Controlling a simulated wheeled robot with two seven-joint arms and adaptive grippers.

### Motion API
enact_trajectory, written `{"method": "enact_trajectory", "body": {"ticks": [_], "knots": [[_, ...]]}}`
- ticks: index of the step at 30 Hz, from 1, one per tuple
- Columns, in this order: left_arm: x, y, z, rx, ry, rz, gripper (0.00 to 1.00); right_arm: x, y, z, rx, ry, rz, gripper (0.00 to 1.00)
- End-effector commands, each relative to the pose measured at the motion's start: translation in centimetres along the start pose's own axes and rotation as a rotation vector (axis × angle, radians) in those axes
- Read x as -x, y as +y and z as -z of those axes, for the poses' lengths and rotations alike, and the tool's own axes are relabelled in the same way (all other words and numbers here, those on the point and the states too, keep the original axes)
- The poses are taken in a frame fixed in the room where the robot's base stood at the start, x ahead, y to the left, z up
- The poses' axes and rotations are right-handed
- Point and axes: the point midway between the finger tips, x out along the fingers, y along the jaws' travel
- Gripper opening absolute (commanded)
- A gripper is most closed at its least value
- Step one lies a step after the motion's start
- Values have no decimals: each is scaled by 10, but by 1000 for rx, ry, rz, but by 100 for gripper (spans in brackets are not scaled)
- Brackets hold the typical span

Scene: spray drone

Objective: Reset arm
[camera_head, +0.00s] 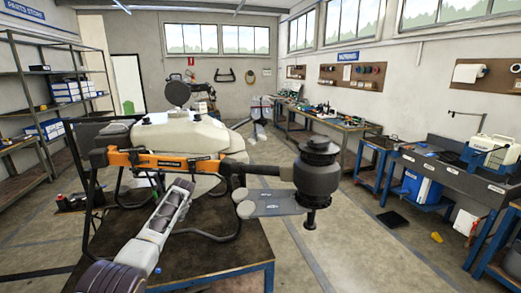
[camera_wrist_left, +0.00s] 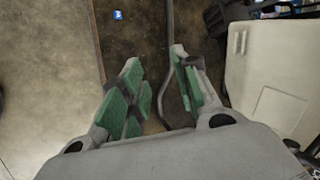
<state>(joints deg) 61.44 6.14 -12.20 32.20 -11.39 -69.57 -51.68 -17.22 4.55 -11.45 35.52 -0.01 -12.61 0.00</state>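The spray drone, with a cream tank (camera_head: 180,135), an orange arm clamp (camera_head: 165,160) and a dark motor (camera_head: 318,170) at the end of its arm, stands on a dark worktable (camera_head: 240,258). My left gripper (camera_head: 181,188) is in front of the tank, below the orange part. In the left wrist view my left gripper (camera_wrist_left: 155,60) is open, its green pads apart. A thin grey tube (camera_wrist_left: 170,30) of the drone's frame passes beside and below the right-hand finger; I see nothing gripped. The cream tank side (camera_wrist_left: 270,75) is at the right. My right gripper is in neither view.
A small blue item (camera_wrist_left: 118,15) lies on the tabletop beyond the fingers. Metal shelves (camera_head: 40,95) stand at the left. Workbenches (camera_head: 455,170) with tools line the right wall. Open floor (camera_head: 365,235) lies right of the table.

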Motion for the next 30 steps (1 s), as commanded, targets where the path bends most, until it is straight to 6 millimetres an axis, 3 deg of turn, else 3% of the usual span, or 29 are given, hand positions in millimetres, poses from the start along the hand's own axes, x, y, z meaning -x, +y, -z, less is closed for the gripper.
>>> {"method": "enact_trajectory", "body": {"ticks": [3,15,30], "knots": [[-35,40,1,18,8,-23,31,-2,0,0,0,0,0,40],[-129,174,-4,97,38,-95,31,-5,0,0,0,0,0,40],[-212,359,-36,221,62,-199,31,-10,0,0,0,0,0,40]]}}
